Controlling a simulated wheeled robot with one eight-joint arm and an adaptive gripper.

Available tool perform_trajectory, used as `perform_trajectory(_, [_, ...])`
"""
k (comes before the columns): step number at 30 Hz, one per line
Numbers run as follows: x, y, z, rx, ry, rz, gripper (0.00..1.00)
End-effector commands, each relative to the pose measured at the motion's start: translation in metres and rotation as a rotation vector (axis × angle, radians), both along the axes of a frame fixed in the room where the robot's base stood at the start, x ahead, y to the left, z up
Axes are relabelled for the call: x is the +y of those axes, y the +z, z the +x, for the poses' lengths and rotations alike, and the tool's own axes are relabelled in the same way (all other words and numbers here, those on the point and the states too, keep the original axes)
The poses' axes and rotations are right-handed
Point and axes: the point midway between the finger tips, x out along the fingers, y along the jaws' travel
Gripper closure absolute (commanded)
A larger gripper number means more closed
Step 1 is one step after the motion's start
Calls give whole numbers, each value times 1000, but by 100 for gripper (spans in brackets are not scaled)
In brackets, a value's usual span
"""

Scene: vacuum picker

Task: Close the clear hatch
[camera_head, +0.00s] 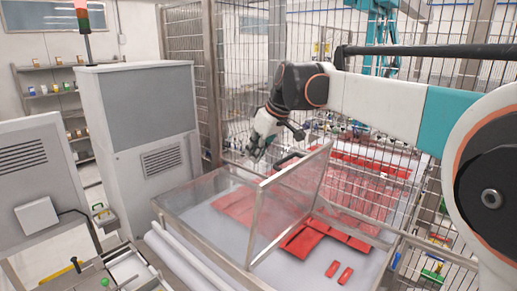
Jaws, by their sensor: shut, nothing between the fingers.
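The clear hatch (291,202) is a transparent panel in a thin metal frame. It stands raised and tilted over a metal-framed enclosure (183,218), so the hatch is open. My gripper (258,152) hangs above the far side of the enclosure, behind and left of the hatch's upper edge in the picture. It is small in the view and looks empty. I cannot tell whether it touches the hatch. My arm reaches in from the right, above the hatch.
Red flat pieces (305,240) lie inside the enclosure. A wire mesh fence (235,60) stands behind. A grey cabinet (140,135) is at the left, with a white roller (192,266) at the enclosure's front edge. Shelves (55,95) stand at the far left.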

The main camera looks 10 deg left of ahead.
Motion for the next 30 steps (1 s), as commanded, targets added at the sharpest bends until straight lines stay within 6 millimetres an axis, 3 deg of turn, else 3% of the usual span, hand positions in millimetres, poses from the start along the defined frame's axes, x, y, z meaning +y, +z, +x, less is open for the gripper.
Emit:
perform_trajectory(10, [28,-58,19,-1,0,0,100])
perform_trajectory(18, [0,-64,0,0,-2,0,100])
perform_trajectory(30, [-6,-66,-3,0,-2,0,100])
